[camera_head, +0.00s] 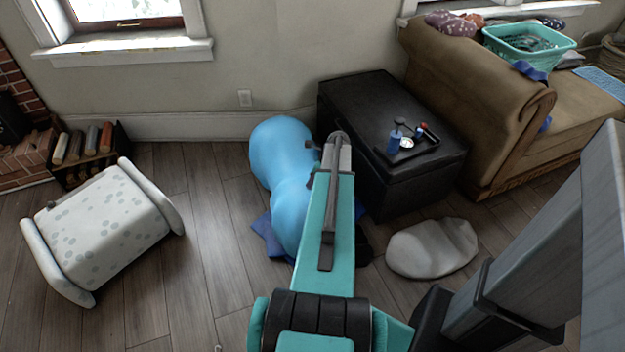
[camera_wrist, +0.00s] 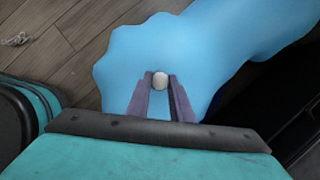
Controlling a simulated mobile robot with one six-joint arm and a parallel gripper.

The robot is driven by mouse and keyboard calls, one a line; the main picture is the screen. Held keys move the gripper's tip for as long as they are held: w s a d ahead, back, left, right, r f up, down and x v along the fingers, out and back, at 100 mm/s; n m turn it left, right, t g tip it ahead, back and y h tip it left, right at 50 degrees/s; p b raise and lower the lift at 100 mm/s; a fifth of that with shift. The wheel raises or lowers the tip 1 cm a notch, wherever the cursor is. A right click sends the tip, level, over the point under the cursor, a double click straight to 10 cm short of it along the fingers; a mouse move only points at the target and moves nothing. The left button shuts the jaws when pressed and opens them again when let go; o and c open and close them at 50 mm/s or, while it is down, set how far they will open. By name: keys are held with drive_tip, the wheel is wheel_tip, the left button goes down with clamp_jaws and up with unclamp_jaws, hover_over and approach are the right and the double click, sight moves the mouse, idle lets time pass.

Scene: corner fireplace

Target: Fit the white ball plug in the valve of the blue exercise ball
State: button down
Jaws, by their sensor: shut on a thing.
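The blue exercise ball (camera_head: 279,152) is peanut-shaped and stands on the floor beside the black chest, partly behind my arm in the head view. Its blue surface (camera_wrist: 215,45) fills much of the wrist view. My gripper (camera_wrist: 160,78) is shut on the white ball plug (camera_wrist: 160,81), a small pale round piece between the fingertips. The plug is over the ball's surface in the wrist view; I cannot tell whether it touches. The valve does not show, and my fingertips are mostly hidden by my arm in the head view.
The black chest (camera_head: 350,100) stands close to the ball's right, with a tray (camera_head: 411,151) of small items on top. A pale cushion (camera_head: 432,248) lies on the floor at right. A spotted white padded piece (camera_head: 98,232) stands at left. A brown sofa (camera_head: 490,110) is at the back right.

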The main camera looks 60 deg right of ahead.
drive_tip(key=shift+f, duration=0.4)
idle(0.4)
drive_tip(key=c, duration=1.5)
unclamp_jaws()
drive_tip(key=v, duration=1.3)
drive_tip(key=shift+s+r+p, duration=0.1)
drive_tip(key=shift+r+p, duration=0.25)
drive_tip(key=shift+r, duration=0.05)
